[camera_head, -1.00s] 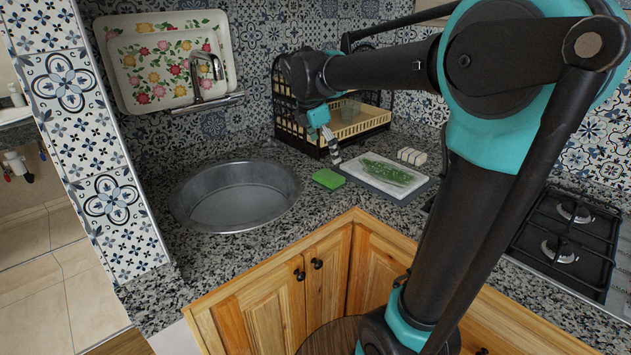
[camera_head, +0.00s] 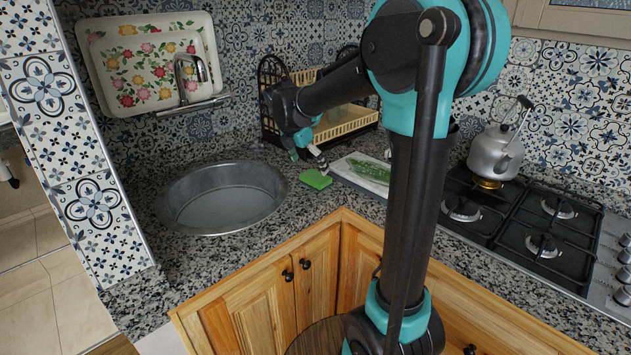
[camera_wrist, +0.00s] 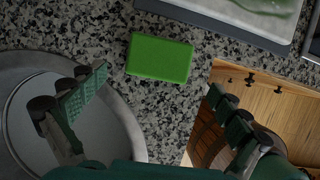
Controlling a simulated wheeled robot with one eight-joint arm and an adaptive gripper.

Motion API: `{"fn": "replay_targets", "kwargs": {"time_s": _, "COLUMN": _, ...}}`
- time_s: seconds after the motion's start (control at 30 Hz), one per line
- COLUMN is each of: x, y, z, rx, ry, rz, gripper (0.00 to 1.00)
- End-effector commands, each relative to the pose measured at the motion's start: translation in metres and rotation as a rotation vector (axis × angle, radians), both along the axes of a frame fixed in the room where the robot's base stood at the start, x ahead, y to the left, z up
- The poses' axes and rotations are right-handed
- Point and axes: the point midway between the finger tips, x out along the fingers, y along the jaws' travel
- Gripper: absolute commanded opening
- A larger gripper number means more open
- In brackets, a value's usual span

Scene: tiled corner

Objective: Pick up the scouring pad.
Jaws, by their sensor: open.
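The scouring pad is a bright green block (camera_head: 315,179) lying flat on the speckled counter, between the round sink and the white board. In the wrist view the pad (camera_wrist: 160,58) lies beyond my fingertips, near the middle between them. My gripper (camera_wrist: 158,98) is open and empty, with one finger on each side. In the head view my gripper (camera_head: 306,153) is above and just behind the pad, pointing down; its fingers are partly dark against the background.
The round metal sink (camera_head: 163,206) is left of the pad. The board (camera_head: 341,172) with a green pattern lies close at its right. A dish rack (camera_head: 345,126) stands behind. A kettle (camera_head: 490,152) sits on the gas hob (camera_head: 504,208) at right.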

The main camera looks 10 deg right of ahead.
Motion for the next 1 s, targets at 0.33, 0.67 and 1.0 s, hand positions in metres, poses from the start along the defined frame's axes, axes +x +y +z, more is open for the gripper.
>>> {"fn": "replay_targets", "kwargs": {"time_s": 0.33, "x": 0.012, "y": -0.013, "z": -0.032, "rx": 0.0, "ry": 0.0, "rz": -0.001, "gripper": 1.0}}
{"fn": "replay_targets", "kwargs": {"time_s": 0.67, "x": 0.016, "y": -0.018, "z": -0.05, "rx": 0.0, "ry": 0.0, "rz": 0.001, "gripper": 1.0}}
{"fn": "replay_targets", "kwargs": {"time_s": 1.0, "x": 0.016, "y": -0.018, "z": -0.049, "rx": 0.0, "ry": 0.0, "rz": 0.0, "gripper": 0.71}}
